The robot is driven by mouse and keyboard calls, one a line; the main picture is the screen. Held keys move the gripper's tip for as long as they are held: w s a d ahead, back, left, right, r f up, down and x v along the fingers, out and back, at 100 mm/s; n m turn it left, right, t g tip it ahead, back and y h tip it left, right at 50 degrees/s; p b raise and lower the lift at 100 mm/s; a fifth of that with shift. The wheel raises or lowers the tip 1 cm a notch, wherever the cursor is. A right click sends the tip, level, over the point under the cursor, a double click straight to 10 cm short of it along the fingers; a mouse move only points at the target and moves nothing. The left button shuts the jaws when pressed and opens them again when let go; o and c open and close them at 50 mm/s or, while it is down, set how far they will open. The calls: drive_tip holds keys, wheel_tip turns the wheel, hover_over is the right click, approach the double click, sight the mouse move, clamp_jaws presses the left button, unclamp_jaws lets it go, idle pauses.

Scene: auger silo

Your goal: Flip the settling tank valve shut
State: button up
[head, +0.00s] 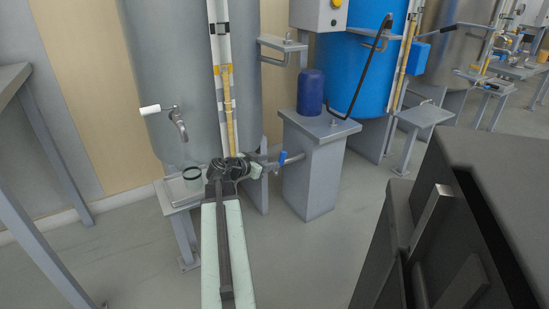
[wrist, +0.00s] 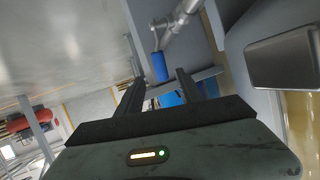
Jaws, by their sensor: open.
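A valve with a blue lever (head: 283,158) sits on the grey pipe (head: 268,163) low beside the large grey tank (head: 170,70). The lever points steeply up in the head view. In the wrist view the blue lever (wrist: 160,66) hangs from a metal pipe fitting (wrist: 178,20), just beyond my fingertips and in line with the gap. My gripper (wrist: 158,82) is open and empty, with no clear contact with the lever. In the head view, my gripper (head: 235,165) is left of the valve, and its fingers are hard to make out.
A tap with a white handle (head: 150,109) is on the tank's front, above a small stand (head: 176,193) with a cup (head: 192,178). A grey pedestal (head: 310,165) carrying a blue canister (head: 311,92) stands right of the valve. Floor in front is clear.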

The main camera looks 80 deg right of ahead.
drive_tip(key=shift+a, duration=0.15)
wheel_tip(320, 180, up, 5)
drive_tip(key=t+y+p, duration=0.5)
drive_tip(key=y+p, duration=0.3)
drive_tip(key=p, duration=1)
hover_over(282, 156)
drive_tip(key=a, duration=0.2)
drive_tip(key=shift+w+a+f+n+b, duration=0.15)
drive_tip(key=shift+w+f+n+b, duration=0.3)
drive_tip(key=shift+f+b, duration=0.2)
drive_tip(key=b+x, duration=0.6)
drive_tip(key=x, duration=0.1)
drive_tip(key=shift+f+b, duration=0.2)
drive_tip(key=shift+b, duration=0.15)
drive_tip(key=shift+r, duration=0.1)
clamp_jaws()
drive_tip(key=shift+s, duration=0.15)
